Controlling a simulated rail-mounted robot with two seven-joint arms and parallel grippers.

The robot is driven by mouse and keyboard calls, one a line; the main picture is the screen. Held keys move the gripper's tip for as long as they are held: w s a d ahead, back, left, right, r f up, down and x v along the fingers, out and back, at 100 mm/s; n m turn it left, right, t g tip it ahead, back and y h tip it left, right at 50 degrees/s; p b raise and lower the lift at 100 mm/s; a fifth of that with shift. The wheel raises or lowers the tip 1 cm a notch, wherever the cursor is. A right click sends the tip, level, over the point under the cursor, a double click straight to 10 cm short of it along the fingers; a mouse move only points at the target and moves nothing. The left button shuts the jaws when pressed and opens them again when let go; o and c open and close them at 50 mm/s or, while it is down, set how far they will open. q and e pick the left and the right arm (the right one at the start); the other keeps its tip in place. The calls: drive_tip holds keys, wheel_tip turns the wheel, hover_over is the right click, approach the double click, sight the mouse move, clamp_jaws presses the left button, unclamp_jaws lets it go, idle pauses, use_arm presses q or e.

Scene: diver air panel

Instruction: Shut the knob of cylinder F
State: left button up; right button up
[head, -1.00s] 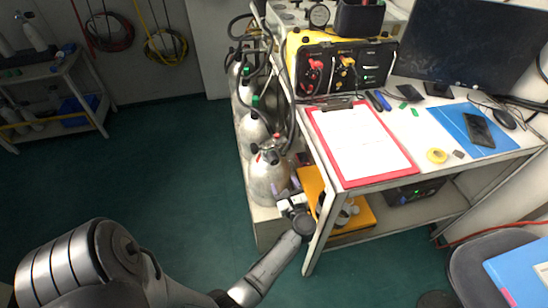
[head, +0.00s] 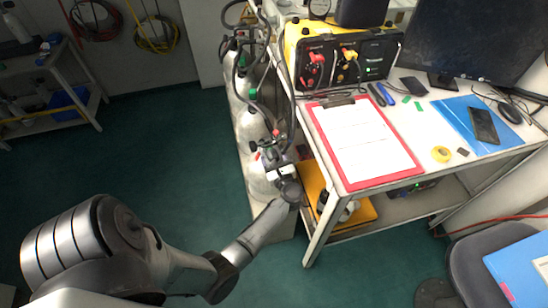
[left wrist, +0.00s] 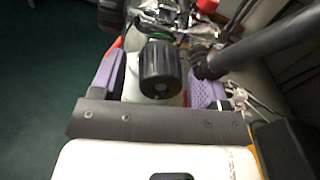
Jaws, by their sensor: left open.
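The nearest silver cylinder (head: 258,183) stands at the front of the row beside the table in the head view. I cannot read a letter on it. My left gripper (head: 276,160) is at this cylinder's valve and hides part of its top. In the left wrist view a black ribbed knob (left wrist: 161,70) lies between the purple fingers of my left gripper (left wrist: 158,84). The fingers are apart, one on each side of the knob, with gaps visible. I cannot tell how deep the knob sits between them. My right gripper is not in view.
More cylinders (head: 249,122) with green-marked valves and dark hoses stand behind. A black hose (left wrist: 265,42) crosses close on the right in the wrist view. The white table (head: 313,205) with a red clipboard (head: 385,181) is just right of my arm. Floor on the left is clear.

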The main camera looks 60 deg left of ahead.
use_arm(q)
drive_tip(key=shift+c, duration=0.3)
drive_tip(key=c, duration=0.9)
drive_tip(key=shift+o, duration=0.2)
